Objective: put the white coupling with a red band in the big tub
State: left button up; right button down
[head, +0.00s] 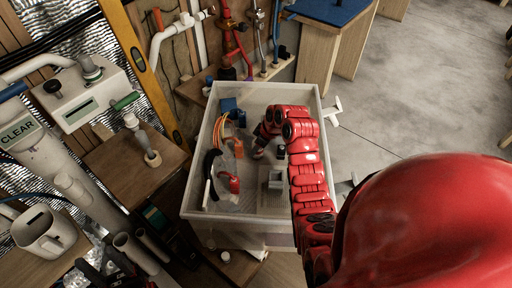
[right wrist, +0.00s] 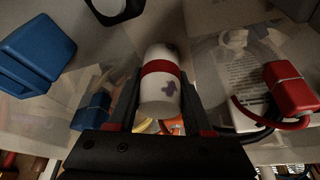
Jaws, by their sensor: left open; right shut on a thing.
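The white coupling with a red band (right wrist: 160,82) is between the fingers of my right gripper (right wrist: 158,110) in the right wrist view. It has a dark purple mark on its side. In the head view my right arm reaches over the big tub (head: 200,215), with the right gripper (head: 258,152) down inside its outline. The arm and gripper largely hide the coupling there. I cannot tell whether the coupling touches the tub floor. My left gripper is not in view.
The tub holds a blue block (head: 229,104), orange loops (head: 236,118), a red piece (head: 229,182) and a grey box (head: 276,179). A wooden block (head: 140,165) and wall pipes stand on the left. Bare floor (head: 420,90) lies at the right.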

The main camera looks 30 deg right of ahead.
jog(key=shift+f+b, duration=0.3)
jog(key=shift+f, duration=0.1)
jog(key=shift+c, duration=1.2)
grip_release()
jog(key=shift+s+d+r, duration=0.1)
jog(key=shift+d+r, duration=0.1)
jog(key=shift+r, duration=0.25)
jog(key=v, duration=0.3)
jog(key=shift+r, duration=0.3)
jog(key=p+v, duration=0.5)
jog(key=v, duration=0.8)
jog(key=shift+s, duration=0.2)
jog(key=shift+f, duration=0.2)
